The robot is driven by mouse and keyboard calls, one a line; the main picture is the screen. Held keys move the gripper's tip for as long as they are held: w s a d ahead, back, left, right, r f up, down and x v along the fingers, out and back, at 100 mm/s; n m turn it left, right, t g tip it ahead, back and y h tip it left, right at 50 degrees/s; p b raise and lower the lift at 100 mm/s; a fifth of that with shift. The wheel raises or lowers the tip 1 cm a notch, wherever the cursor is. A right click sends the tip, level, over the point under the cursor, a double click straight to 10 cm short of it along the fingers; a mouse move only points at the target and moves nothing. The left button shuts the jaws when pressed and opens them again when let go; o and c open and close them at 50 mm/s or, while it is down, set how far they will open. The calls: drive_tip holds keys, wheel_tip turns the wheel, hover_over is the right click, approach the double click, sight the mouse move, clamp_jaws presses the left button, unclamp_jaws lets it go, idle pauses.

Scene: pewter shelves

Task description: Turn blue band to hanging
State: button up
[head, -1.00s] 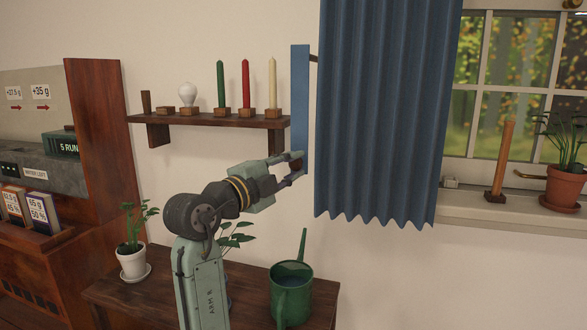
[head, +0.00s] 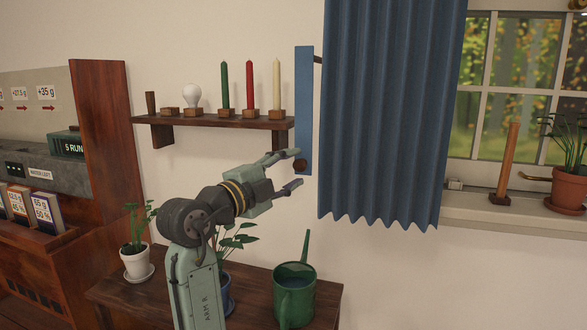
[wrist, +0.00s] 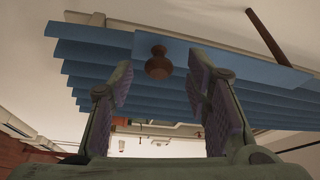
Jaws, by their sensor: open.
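The blue band (head: 304,100) is a flat, narrow upright strip just left of the pleated blue curtain (head: 385,110). A dark wooden knob (head: 300,166) sits at its lower end. My gripper (head: 292,168) is open, with one finger above the knob's height and one below it. In the wrist view the knob (wrist: 158,66) shows between the two spread fingers (wrist: 161,80), clear of both, with blue material of the band and curtain behind it. Whether the knob lies fully between the fingertips or just beyond them I cannot tell.
A wall shelf (head: 215,121) with candles and a bulb is left of the band. Below, a table (head: 130,296) bears a green watering can (head: 294,297) and potted plants. A wooden peg (head: 506,165) and a potted plant (head: 567,188) stand on the windowsill at right.

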drive_tip(key=v, duration=1)
drive_tip(key=shift+s+a+f, duration=0.1)
